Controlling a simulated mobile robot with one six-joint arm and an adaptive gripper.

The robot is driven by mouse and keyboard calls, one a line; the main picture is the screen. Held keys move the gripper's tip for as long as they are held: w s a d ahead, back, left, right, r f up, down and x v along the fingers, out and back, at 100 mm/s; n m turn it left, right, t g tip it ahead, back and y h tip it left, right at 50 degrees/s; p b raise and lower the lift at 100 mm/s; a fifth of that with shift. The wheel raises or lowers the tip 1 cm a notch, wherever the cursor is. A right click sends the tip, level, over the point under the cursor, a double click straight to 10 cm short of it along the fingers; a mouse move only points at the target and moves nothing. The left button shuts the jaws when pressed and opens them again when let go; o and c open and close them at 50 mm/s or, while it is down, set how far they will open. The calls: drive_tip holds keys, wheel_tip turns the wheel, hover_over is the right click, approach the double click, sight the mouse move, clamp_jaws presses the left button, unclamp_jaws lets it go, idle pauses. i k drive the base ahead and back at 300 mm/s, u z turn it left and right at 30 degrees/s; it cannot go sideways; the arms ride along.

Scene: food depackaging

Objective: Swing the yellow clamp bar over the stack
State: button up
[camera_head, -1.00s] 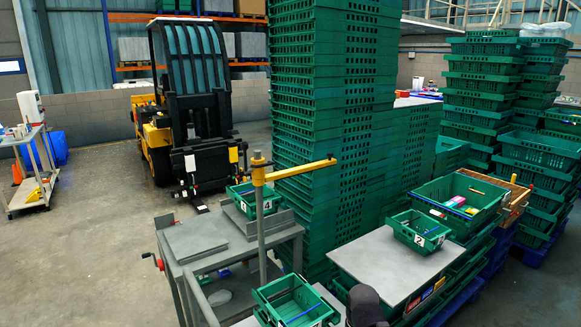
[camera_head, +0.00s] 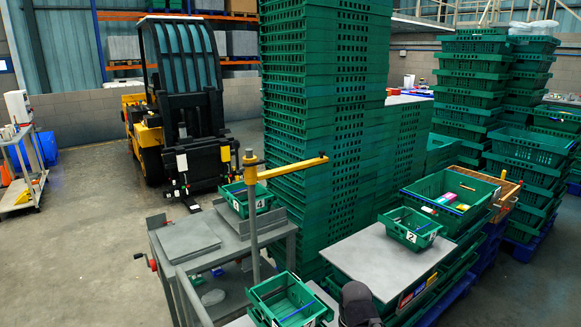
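The yellow clamp bar (camera_head: 292,167) is mounted near the top of a grey upright post (camera_head: 252,215) and reaches out to the right, roughly level. Its free end overlaps the tall stack of green crates (camera_head: 320,90) in the picture; I cannot tell whether it is above, touching or in front of them. Thin grey plates (camera_head: 188,238) lie on the grey bench (camera_head: 275,238) left of the post. My gripper is not identifiable in view. A dark rounded shape at the bottom edge may be part of my arm.
A small green crate (camera_head: 245,203) sits behind the post, and another crate (camera_head: 285,302) stands in front. A grey tabletop (camera_head: 375,268) with a crate marked 2 (camera_head: 409,232) is at right. A forklift (camera_head: 185,110) stands behind. Floor at left is open.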

sight(275, 172)
drive_tip(key=k, duration=0.65)
drive_tip(key=z, duration=0.6)
drive_tip(key=i, duration=2)
drive_tip(key=u, duration=0.6)
